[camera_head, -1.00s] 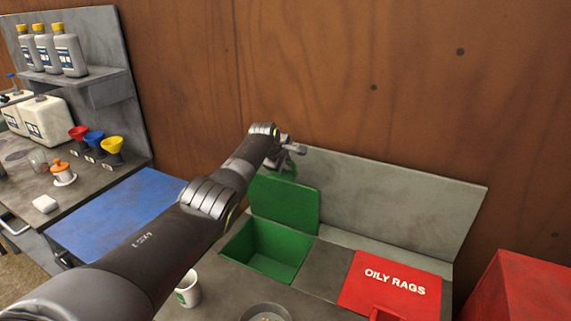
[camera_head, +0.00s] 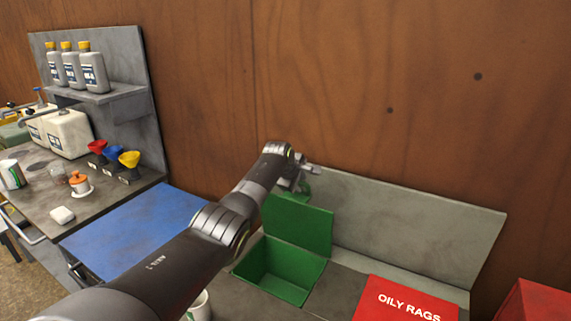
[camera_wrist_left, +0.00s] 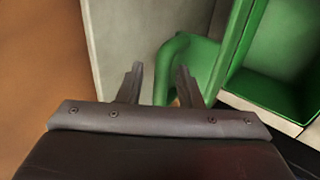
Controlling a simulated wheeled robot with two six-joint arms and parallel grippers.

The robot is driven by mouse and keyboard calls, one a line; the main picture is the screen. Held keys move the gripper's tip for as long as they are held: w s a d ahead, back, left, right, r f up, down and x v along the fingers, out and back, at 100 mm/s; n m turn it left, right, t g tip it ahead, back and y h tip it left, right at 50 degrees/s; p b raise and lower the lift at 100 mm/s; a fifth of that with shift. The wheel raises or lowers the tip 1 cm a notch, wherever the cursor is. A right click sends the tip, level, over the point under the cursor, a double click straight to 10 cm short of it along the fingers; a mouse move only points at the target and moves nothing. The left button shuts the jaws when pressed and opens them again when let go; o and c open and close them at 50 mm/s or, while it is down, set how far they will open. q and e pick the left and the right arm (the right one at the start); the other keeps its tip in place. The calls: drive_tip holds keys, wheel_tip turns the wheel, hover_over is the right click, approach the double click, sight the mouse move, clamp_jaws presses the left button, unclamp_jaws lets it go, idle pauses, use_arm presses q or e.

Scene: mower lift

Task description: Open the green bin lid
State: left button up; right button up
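The green bin (camera_head: 305,289) is set into the bench at lower centre in the head view, and its inside shows. Its green lid (camera_head: 305,228) stands raised at the back edge, near the grey back panel. My left gripper (camera_head: 304,180) is at the lid's top edge, by the green handle. In the left wrist view my left gripper (camera_wrist_left: 160,75) has its fingers apart. My right gripper is in neither view.
A red OILY RAGS lid (camera_head: 395,300) lies shut right of the green bin. A white cup (camera_head: 199,308) is partly hidden by my left arm. A blue surface (camera_head: 140,235) and a bench with funnels (camera_head: 115,160) and bottles are at left. A wooden wall stands behind.

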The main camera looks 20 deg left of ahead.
use_arm(q)
drive_tip(key=shift+v, duration=1.1)
drive_tip(key=b+v, duration=0.2)
drive_tip(key=v, duration=1.2)
drive_tip(key=shift+s, duration=0.15)
